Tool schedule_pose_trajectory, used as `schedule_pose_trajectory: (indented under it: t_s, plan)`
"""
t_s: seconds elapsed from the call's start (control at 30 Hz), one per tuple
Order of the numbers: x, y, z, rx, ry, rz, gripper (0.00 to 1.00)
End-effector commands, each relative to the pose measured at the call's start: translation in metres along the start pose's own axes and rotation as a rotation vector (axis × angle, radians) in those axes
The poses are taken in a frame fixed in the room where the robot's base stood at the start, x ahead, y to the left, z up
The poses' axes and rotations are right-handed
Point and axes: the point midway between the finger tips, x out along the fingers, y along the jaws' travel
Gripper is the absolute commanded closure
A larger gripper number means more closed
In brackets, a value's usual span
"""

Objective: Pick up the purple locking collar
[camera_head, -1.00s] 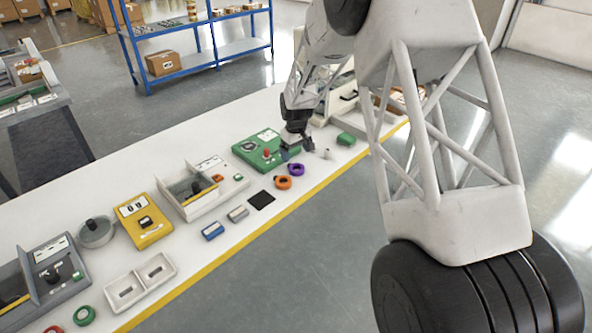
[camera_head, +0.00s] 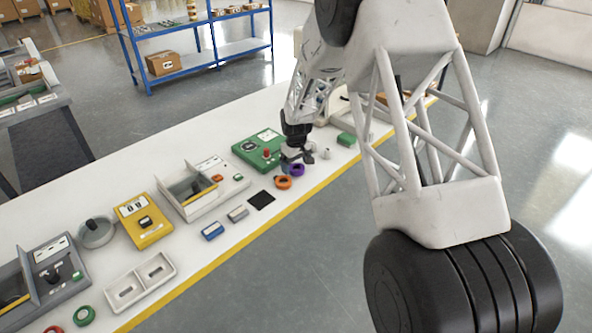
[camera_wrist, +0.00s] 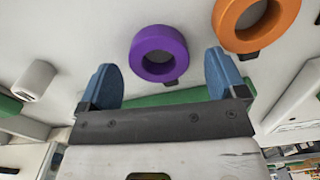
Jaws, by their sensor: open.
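The purple locking collar (camera_head: 297,171) is a thick ring lying flat on the white table. In the wrist view the purple collar (camera_wrist: 159,42) lies just beyond the tips of my gripper (camera_wrist: 160,80), between the lines of its two blue fingers. My gripper is open and empty, with the fingers wide apart. In the head view my gripper (camera_head: 298,158) is just above and behind the collar, and part of the collar's far side may be covered. I cannot tell the exact height gap.
An orange collar (camera_head: 283,183) lies close beside the purple one; it also shows in the wrist view (camera_wrist: 256,22). A black pad (camera_head: 261,199) lies in front to the left.

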Motion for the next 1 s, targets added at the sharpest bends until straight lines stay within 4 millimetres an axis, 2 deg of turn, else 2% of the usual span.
schedule_pose_trajectory:
  t_s: [0.17, 0.7, 0.77, 1.0]
  plan:
    - [0.01, 0.0, -0.0002, 0.0, 0.001, 0.0, 0.1]
    - [0.0107, 0.0, 0.0, 0.0, 0.001, 0.0, 0.1]
    - [0.0107, 0.0, 0.0, 0.0, 0.001, 0.0, 0.17]
    - [0.0107, 0.0, 0.0, 0.0, 0.001, 0.0, 0.54]
